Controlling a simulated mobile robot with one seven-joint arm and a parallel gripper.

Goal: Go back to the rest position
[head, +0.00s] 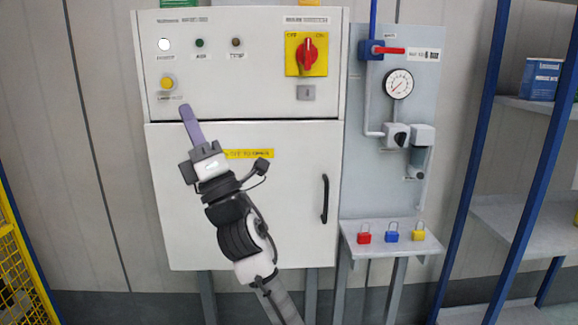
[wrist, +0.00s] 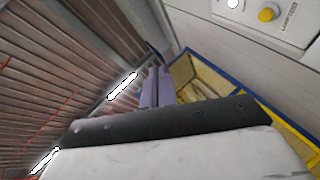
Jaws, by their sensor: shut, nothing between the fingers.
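My gripper (head: 184,108) is raised in front of the upper left of a white control cabinet (head: 230,215) in the head view. Its purple fingers are together and empty, and they point up. Their tips show just below and to the right of a yellow round button (head: 167,83), and I cannot tell whether they touch the panel. In the wrist view the shut fingers (wrist: 157,82) point up the picture, with the button (wrist: 268,14) well to their right.
The cabinet has a red rotary switch (head: 307,54) on a yellow plate and a black door handle (head: 325,199). To the right are a gauge (head: 399,84) and a shelf (head: 390,238) with red, blue and yellow padlocks. A blue-framed rack (head: 535,170) stands far right, a yellow mesh fence (head: 18,265) far left.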

